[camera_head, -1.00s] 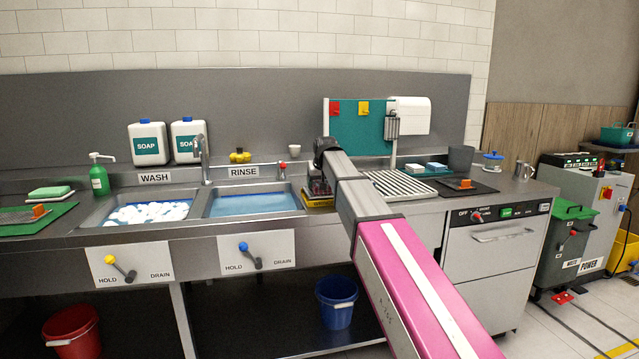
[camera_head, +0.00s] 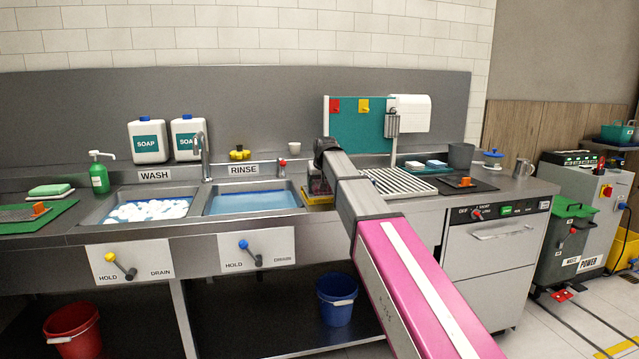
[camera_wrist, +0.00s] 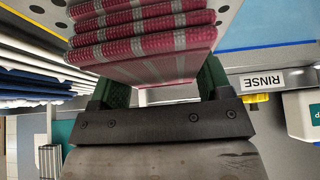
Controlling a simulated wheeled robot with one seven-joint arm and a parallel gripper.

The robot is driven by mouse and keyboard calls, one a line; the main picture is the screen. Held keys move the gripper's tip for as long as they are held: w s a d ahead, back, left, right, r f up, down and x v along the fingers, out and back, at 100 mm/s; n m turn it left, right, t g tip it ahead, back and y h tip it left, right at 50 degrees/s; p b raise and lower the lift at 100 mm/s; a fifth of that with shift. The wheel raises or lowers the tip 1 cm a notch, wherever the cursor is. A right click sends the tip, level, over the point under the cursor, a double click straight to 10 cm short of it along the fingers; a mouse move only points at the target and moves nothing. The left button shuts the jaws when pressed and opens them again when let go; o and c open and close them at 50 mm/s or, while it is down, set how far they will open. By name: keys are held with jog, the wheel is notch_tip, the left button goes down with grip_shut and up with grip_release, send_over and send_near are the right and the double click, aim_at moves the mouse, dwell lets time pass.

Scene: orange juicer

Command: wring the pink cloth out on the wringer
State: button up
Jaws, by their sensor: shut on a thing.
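The pink cloth (camera_wrist: 145,30) is a folded, dark pink bundle with grey stripes, in several layers, at the top middle of the wrist view. My gripper (camera_wrist: 160,86) has its green fingers on either side of the cloth's near part and is shut on it. In the head view my arm reaches to the right of the rinse basin, and its wrist hides most of the gripper. The wringer's yellow base (camera_head: 319,200) shows there, low beside the basin. A little pink shows just above it. I cannot tell whether the cloth touches the wringer.
The rinse basin (camera_head: 255,202) holds blue water, left of my gripper. The wash basin (camera_head: 148,211) holds white foam. A ribbed drainboard (camera_head: 397,184) lies to the right. White and blue layered cloths (camera_wrist: 30,65) are at the wrist view's left.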

dwell(0.4)
jog(key=shift+r, duration=3.45)
